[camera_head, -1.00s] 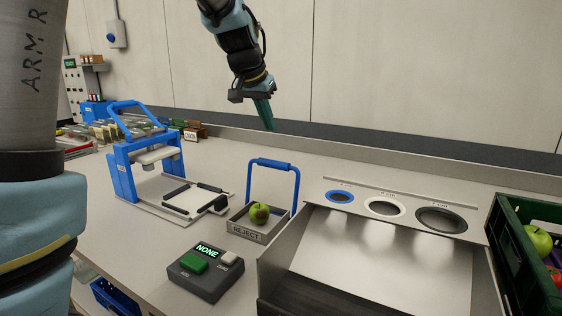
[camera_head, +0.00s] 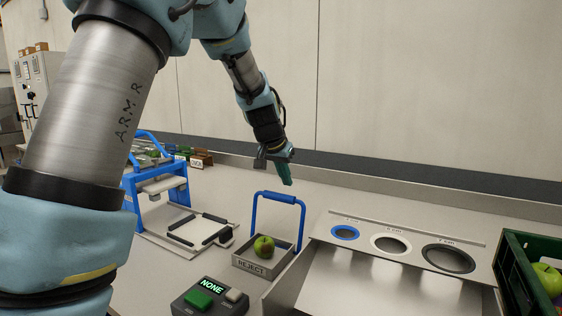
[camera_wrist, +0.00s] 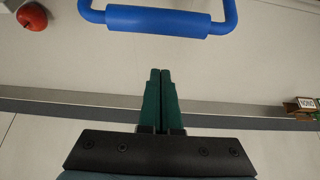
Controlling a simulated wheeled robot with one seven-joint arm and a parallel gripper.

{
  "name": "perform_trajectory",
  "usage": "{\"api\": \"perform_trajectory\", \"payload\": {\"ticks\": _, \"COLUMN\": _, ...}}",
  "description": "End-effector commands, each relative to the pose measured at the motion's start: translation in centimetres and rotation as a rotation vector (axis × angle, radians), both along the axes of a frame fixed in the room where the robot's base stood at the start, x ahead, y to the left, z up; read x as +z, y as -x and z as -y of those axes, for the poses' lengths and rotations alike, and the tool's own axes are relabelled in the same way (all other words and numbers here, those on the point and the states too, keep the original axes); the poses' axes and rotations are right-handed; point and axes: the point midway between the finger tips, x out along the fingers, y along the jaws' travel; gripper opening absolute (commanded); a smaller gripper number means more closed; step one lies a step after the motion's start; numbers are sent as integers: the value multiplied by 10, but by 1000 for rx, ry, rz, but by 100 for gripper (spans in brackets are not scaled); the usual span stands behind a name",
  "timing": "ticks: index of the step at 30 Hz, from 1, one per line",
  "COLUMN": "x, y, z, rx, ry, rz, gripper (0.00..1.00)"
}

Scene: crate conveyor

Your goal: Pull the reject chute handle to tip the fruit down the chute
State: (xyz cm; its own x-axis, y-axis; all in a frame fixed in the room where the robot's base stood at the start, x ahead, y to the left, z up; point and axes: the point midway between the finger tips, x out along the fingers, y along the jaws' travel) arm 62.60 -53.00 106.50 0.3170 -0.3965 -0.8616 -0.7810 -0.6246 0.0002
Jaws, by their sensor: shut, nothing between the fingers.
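The chute's blue handle (camera_head: 278,196) is an upright loop rising behind the tray. In the wrist view, the handle's thick crossbar (camera_wrist: 158,21) runs across the top. My gripper (camera_head: 287,183) is just above and behind the crossbar, pointing down. In the wrist view, my gripper (camera_wrist: 161,72) has its green fingers together and empty, with the crossbar apart from and ahead of their tips.
A sloped metal sorter with round holes (camera_head: 390,245) stands right of the tray, beside a green crate (camera_head: 512,262). A blue-framed press (camera_head: 130,195) is to the left; a button box (camera_head: 208,300) is in front. A red fruit (camera_wrist: 32,16) shows in the wrist view.

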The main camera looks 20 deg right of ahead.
Motion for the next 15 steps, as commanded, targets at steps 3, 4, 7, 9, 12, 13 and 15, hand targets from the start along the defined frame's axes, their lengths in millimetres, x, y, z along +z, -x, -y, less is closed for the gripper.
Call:
{"api": "perform_trajectory", "payload": {"ticks": 3, "x": -6, "y": 6, "z": -8, "rx": 3, "ry": 1, "rz": -1, "gripper": 0}}
{"api": "perform_trajectory", "payload": {"ticks": 4, "x": -7, "y": 9, "z": -12, "rx": 2, "ry": 0, "rz": -1, "gripper": 0}}
{"api": "perform_trajectory", "payload": {"ticks": 7, "x": -10, "y": 16, "z": -21, "rx": 2, "ry": 1, "rz": -1, "gripper": 0}}
{"api": "perform_trajectory", "payload": {"ticks": 9, "x": -11, "y": 19, "z": -24, "rx": 0, "ry": 0, "rz": 0, "gripper": 0}}
{"api": "perform_trajectory", "payload": {"ticks": 12, "x": -13, "y": 22, "z": -27, "rx": 0, "ry": 0, "rz": 0, "gripper": 0}}
{"api": "perform_trajectory", "payload": {"ticks": 13, "x": -13, "y": 22, "z": -28, "rx": 0, "ry": 1, "rz": 1, "gripper": 0}}
{"api": "perform_trajectory", "payload": {"ticks": 15, "x": -13, "y": 23, "z": -28, "rx": 0, "ry": 1, "rz": 1, "gripper": 0}}
